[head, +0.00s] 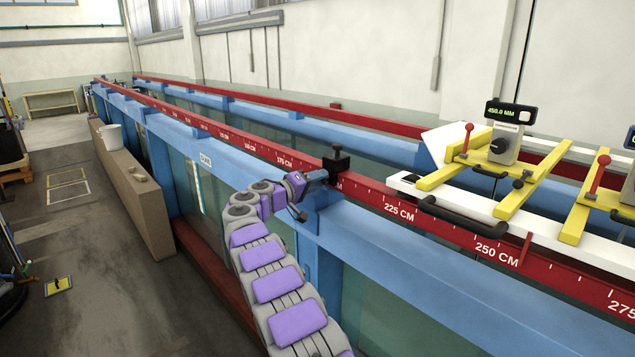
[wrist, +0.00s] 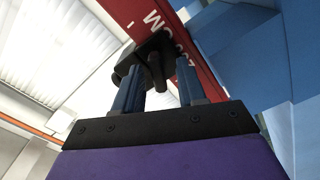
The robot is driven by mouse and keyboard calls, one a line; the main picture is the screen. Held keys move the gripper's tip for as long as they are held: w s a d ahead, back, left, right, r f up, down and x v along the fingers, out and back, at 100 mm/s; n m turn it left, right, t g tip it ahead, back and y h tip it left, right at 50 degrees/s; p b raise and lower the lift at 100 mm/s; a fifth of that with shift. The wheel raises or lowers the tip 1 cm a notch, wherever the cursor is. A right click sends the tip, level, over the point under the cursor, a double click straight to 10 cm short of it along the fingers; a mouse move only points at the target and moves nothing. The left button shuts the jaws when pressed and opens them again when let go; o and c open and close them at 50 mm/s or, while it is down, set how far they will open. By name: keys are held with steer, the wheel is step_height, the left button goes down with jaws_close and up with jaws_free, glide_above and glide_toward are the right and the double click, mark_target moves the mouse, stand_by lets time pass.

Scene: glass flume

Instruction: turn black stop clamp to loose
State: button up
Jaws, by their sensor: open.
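The black stop clamp (head: 337,160) sits on the near red rail, left of the 225 CM mark. In the wrist view the clamp (wrist: 148,56) hangs on the rail with a dark handle pointing toward me. My gripper (head: 322,175) is just below and left of the clamp. In the wrist view its two blue fingers (wrist: 160,90) are apart, with the handle between their tips. I cannot tell whether either finger touches it.
The red rail (head: 370,187) runs along the blue flume beam (head: 400,232). A white carriage with yellow frames (head: 445,176) stands on the rails to the right. The floor there has free room.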

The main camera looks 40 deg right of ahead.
steer(key=s+a, duration=0.1)
steer(key=a, duration=1.6)
steer(key=shift+b, duration=0.4)
steer(key=shift+s, duration=0.2)
steer(key=s+a+f+n+g+y+b, duration=0.1)
steer(key=s+f+g+y, duration=0.2)
steer(key=s, duration=0.9)
steer(key=s+a+f+y+b, duration=0.1)
steer(key=s+f+y+b, duration=0.2)
steer(key=s, duration=1)
steer(key=s+a+f+n+y, duration=0.1)
steer(key=s+a+f+y, duration=0.3)
steer(key=s+a, duration=0.3)
steer(key=s+a+f+n+y+b, duration=0.1)
steer(key=s+a+f+y, duration=0.3)
steer(key=s, duration=0.7)
steer(key=s+a+f+n+y, duration=0.1)
steer(key=s+a+f+y, duration=0.3)
steer(key=s+a+f, duration=0.4)
steer(key=s+a, duration=0.1)
steer(key=a, duration=0.3)
steer(key=shift+s+a+n+b, duration=0.25)
steer(key=shift+s+n+b, duration=0.05)
steer(key=shift+b, duration=0.1)
